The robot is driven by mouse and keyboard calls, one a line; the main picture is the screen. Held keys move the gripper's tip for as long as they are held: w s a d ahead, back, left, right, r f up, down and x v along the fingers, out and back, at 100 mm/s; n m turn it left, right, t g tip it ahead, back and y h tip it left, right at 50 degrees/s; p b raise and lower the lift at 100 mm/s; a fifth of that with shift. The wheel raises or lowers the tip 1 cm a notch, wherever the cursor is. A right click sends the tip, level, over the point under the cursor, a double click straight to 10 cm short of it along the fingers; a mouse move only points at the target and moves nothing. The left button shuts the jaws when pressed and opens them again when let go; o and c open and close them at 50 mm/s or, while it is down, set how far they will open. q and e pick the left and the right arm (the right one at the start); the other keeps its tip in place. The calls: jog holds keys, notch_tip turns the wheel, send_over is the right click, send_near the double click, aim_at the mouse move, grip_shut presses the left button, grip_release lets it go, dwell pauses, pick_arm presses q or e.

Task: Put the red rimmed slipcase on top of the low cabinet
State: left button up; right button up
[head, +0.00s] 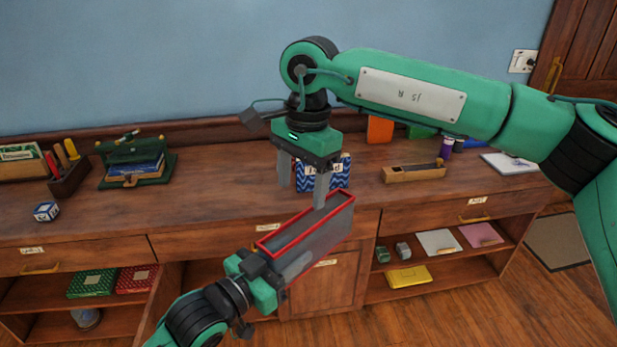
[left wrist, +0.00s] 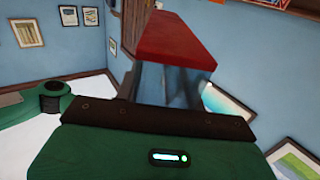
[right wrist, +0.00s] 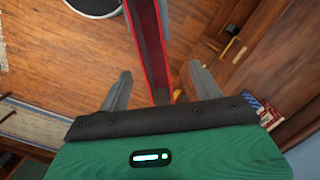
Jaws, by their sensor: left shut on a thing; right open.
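The red rimmed slipcase (head: 318,240), a narrow grey open box with a red rim, is held tilted in front of the low cabinet (head: 225,185). My left gripper (head: 268,272) is shut on its near end; the slipcase's red face also shows in the left wrist view (left wrist: 175,42). My right gripper (head: 302,194) points down, open, above the slipcase near its far end. In the right wrist view the slipcase (right wrist: 150,45) runs between the open fingers (right wrist: 160,72). I cannot tell if they touch it.
The top between the cube and the patterned box is largely clear. Open shelves below hold boxes.

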aim_at(309, 231)
jog(key=shift+t+h, duration=0.4)
jog(key=shift+h, duration=0.1)
jog(key=f, duration=0.7)
jog(key=d+f, duration=0.1)
jog(key=f, duration=0.3)
jog(key=shift+w+d+f, duration=0.1)
jog(key=shift+f, duration=0.2)
jog(key=c, duration=1)
pick_arm(q)
jog(key=o, duration=1.1)
pick_arm(e)
jog(key=shift+c, duration=0.7)
pick_arm(q)
jog(key=shift+o, duration=0.2)
